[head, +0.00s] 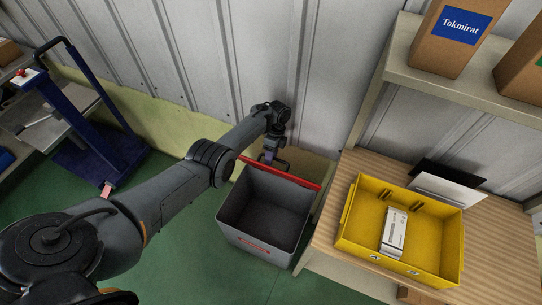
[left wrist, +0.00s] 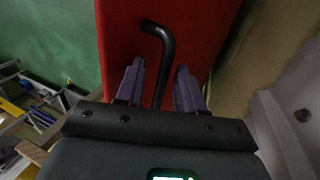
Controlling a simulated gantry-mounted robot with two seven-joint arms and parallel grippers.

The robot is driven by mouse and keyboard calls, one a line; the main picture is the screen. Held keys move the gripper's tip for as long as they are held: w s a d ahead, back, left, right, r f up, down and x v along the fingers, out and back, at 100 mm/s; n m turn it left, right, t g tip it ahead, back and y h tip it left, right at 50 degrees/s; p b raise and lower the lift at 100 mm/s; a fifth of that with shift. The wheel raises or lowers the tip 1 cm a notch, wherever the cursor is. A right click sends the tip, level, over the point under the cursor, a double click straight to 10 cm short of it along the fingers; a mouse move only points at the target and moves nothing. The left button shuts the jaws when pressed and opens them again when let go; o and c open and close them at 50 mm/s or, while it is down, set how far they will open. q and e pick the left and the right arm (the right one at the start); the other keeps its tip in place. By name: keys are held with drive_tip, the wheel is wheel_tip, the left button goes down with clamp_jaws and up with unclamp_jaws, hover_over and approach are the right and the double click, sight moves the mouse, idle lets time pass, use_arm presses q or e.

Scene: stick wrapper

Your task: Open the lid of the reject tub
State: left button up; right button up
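The reject tub (head: 262,215) is a grey bin on the floor left of the wooden table. Its red lid (head: 285,175) is raised at the back rim and shows nearly edge-on, so I look into the empty-looking inside. My left gripper (head: 270,158) is behind the raised lid, by its dark handle (head: 281,164). In the left wrist view the red lid (left wrist: 205,30) fills the middle, and the black bent handle (left wrist: 164,45) runs between the spread fingers of my left gripper (left wrist: 160,68), with gaps on both sides. My right gripper is not in view.
A yellow bin (head: 436,239) with a white box (head: 393,233) stands on the wooden table (head: 325,229) right of the tub. A shelf (head: 465,92) with cartons is above. A blue cart (head: 95,160) stands at the far left. The wall is close behind the tub.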

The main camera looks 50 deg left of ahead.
use_arm(q)
wheel_tip(320, 180, up, 5)
drive_tip(key=p, duration=0.3)
drive_tip(key=shift+f, duration=0.2)
drive_tip(key=w+d+r+p, duration=0.1)
drive_tip(key=d+r+p, duration=0.4)
drive_tip(key=d, duration=0.6)
drive_tip(key=shift+w+d+r+p, duration=0.15)
drive_tip(key=shift+d+r+p, duration=0.2)
drive_tip(key=shift+r, duration=0.25)
